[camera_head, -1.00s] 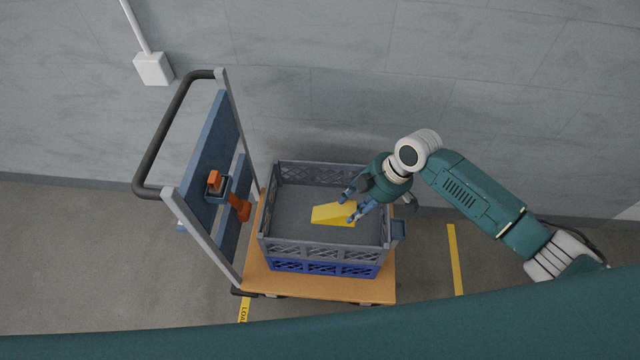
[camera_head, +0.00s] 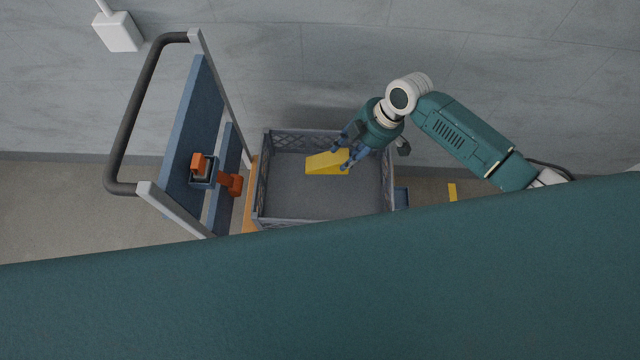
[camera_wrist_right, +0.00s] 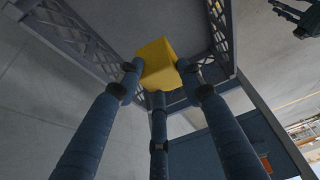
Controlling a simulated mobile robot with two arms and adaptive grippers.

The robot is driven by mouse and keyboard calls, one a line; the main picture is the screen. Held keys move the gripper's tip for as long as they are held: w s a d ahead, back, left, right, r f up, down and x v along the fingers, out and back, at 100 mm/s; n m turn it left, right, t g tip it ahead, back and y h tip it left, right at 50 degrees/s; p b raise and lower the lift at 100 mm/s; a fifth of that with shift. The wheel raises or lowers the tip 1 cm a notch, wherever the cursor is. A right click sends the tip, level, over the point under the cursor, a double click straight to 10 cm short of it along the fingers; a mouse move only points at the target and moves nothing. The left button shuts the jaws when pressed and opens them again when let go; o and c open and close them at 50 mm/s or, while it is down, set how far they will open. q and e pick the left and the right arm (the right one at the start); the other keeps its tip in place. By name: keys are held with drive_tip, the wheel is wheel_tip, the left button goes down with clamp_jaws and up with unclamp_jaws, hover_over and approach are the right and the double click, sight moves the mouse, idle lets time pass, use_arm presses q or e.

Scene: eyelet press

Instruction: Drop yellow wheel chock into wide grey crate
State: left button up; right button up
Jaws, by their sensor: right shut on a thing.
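The yellow wheel chock (camera_head: 324,163) is a wedge, seen over the inside of the wide grey crate (camera_head: 262,190) in the head view. My right gripper (camera_head: 341,158) is shut on the chock's right end. In the right wrist view the fingers close around the yellow chock (camera_wrist_right: 157,64), with the crate's lattice wall (camera_wrist_right: 75,38) beyond it. Whether the chock touches the crate floor cannot be told. My left gripper is not clearly in the head view; a dark gripper-like shape (camera_wrist_right: 300,17) shows at the top right of the wrist view.
The crate stands on a cart with an orange deck (camera_head: 250,213). A grey wall is close behind. My teal body hides the front.

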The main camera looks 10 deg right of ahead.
drive_tip(key=shift+f, duration=0.45)
use_arm(q)
drive_tip(key=shift+f, duration=0.45)
use_arm(e)
drive_tip(key=shift+r, duration=0.1)
drive_tip(key=o, duration=1.4)
drive_tip(key=shift+o, duration=0.2)
drive_tip(key=shift+s, duration=0.1)
drive_tip(key=v, duration=1.2)
